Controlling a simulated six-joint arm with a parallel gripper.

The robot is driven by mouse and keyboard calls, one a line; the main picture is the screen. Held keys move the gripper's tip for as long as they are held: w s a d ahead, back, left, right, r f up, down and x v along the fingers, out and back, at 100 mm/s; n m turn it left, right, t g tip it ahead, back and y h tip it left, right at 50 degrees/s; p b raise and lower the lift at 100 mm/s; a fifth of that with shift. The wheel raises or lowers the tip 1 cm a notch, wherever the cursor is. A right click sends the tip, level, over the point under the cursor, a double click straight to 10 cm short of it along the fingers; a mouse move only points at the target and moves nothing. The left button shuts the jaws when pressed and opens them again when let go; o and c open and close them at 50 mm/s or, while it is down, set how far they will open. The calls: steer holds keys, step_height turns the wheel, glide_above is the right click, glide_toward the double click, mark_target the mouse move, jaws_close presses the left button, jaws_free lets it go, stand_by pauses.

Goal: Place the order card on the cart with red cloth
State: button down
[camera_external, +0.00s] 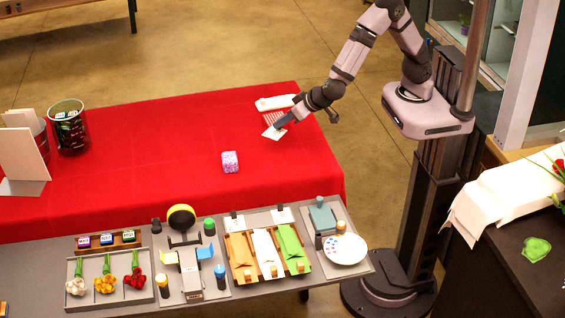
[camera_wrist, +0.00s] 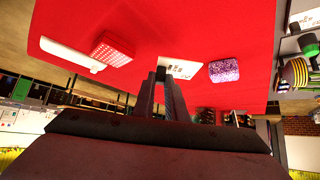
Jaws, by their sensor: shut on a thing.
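The white order card (camera_external: 272,133) is at the tips of my gripper (camera_external: 278,126), over the right end of the cart with red cloth (camera_external: 150,190). In the wrist view the card (camera_wrist: 184,68) shows printing on its face and sits at the fingertips of my gripper (camera_wrist: 161,74), which are closed on it. I cannot tell whether the card touches the cloth. The red cloth (camera_wrist: 200,28) fills the upper part of the wrist view.
Beside the card are a red-and-white patterned box (camera_wrist: 113,48) and a long white object (camera_wrist: 70,54). A purple speckled block (camera_external: 230,162) lies on the cloth. A dark glass container (camera_external: 68,128) stands far left. A grey table (camera_external: 30,262) with flowers and tools is in front.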

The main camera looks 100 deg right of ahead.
steer(key=shift+f+b, duration=0.3)
steer(key=shift+f, duration=3.75)
steer(key=shift+f, duration=0.1)
steer(key=c, duration=1.8)
jaws_free()
